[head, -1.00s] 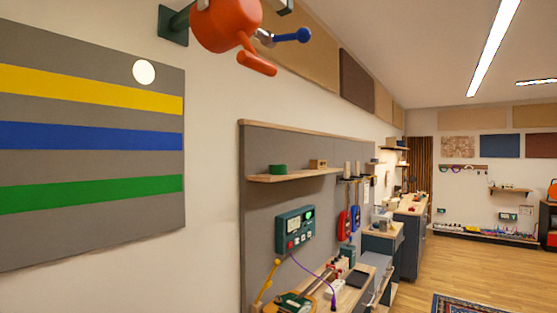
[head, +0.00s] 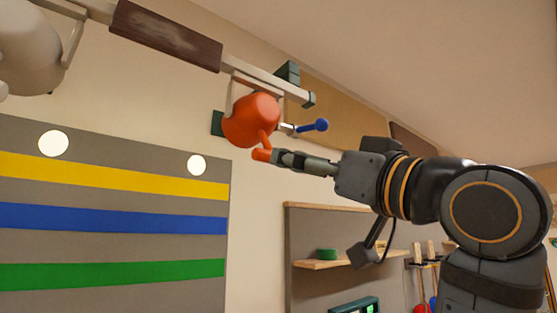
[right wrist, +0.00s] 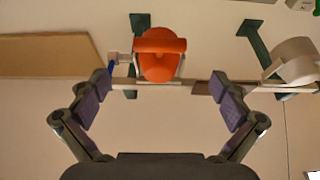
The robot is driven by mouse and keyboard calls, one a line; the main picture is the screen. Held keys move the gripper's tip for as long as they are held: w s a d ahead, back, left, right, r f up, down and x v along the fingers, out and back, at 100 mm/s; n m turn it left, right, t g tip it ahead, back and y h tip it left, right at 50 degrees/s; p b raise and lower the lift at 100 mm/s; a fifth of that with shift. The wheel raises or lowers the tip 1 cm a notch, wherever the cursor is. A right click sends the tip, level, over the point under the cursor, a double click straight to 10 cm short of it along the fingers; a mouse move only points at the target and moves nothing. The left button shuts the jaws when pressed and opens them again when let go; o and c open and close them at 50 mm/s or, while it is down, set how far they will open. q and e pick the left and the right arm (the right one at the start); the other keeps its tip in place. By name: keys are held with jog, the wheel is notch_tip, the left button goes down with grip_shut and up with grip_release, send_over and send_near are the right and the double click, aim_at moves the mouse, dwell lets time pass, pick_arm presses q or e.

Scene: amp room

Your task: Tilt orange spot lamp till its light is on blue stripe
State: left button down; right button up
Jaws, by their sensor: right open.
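The orange spot lamp (head: 250,122) hangs from a rail, with an orange handle (head: 262,155) at its lower right and a blue-tipped lever (head: 315,125) on its side. In the right wrist view the lamp (right wrist: 158,66) is ahead, between the finger lines. My right gripper (head: 283,158) is open, its tips close to the handle; contact cannot be told. In the wrist view its fingers (right wrist: 163,97) are spread and empty. The blue stripe (head: 110,218) crosses the grey board below the yellow stripe. A round light spot (head: 197,165) lies on grey above the yellow stripe. My left gripper is out of view.
A white lamp (head: 25,50) hangs at the left; it also shows in the wrist view (right wrist: 297,62). A second light spot (head: 54,143) lies on the board. The green stripe (head: 110,273) is lowest. A wooden shelf (head: 340,263) is below my right arm.

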aim_at(256, 132)
jog(key=p+x, duration=0.5)
jog(key=x, duration=0.5)
jog(key=shift+r, duration=0.1)
jog(key=shift+w+a, duration=0.2)
jog(key=shift+w, duration=0.05)
jog(key=shift+s+d, duration=0.1)
